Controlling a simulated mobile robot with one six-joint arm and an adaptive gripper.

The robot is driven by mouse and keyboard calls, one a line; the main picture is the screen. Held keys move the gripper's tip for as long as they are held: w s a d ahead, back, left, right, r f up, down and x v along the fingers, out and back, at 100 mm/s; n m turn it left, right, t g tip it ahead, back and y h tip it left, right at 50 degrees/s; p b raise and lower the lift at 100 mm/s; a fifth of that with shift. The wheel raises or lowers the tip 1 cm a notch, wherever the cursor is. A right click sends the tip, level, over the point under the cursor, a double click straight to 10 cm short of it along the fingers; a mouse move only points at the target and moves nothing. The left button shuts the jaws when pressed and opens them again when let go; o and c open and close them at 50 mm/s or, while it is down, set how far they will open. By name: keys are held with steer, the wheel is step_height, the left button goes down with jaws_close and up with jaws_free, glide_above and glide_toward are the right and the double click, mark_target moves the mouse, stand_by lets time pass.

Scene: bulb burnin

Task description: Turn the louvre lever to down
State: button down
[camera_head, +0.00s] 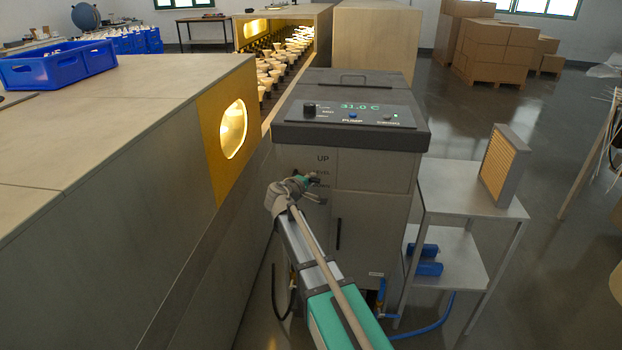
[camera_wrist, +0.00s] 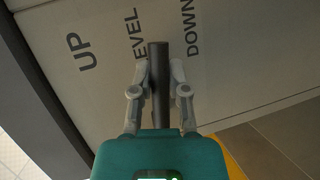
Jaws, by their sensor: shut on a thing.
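The louvre lever (camera_wrist: 158,88) is a dark grey bar in the wrist view. It stands between the two fingers of my gripper (camera_wrist: 160,68), which is shut on it. The panel (camera_wrist: 235,60) behind bears the words UP, LEVEL and DOWN. In that view the lever's end lies between LEVEL and DOWN, close to both words. In the head view my gripper (camera_head: 310,182) is at the front of the grey cabinet (camera_head: 370,180), below the UP mark, and hides most of the lever there.
A long bench-like housing (camera_head: 120,170) with a lit round window (camera_head: 233,129) stands close on the left. A metal side table (camera_head: 460,190) with a slatted filter panel (camera_head: 502,165) stands right of the cabinet. Blue hoses (camera_head: 430,330) lie low near it. Open floor lies farther right.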

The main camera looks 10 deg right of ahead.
steer(key=shift+w+a+f+m+y, duration=0.1)
steer(key=shift+a+f+m+y, duration=0.2)
steer(key=shift+f+m+y, duration=0.65)
steer(key=shift+w+a+f+m+y, duration=0.1)
steer(key=shift+a+f+m+y, duration=0.4)
steer(key=shift+m, duration=0.75)
steer(key=shift+d+r, duration=0.1)
steer(key=shift+d, duration=0.1)
steer(key=c, duration=0.6)
jaws_free()
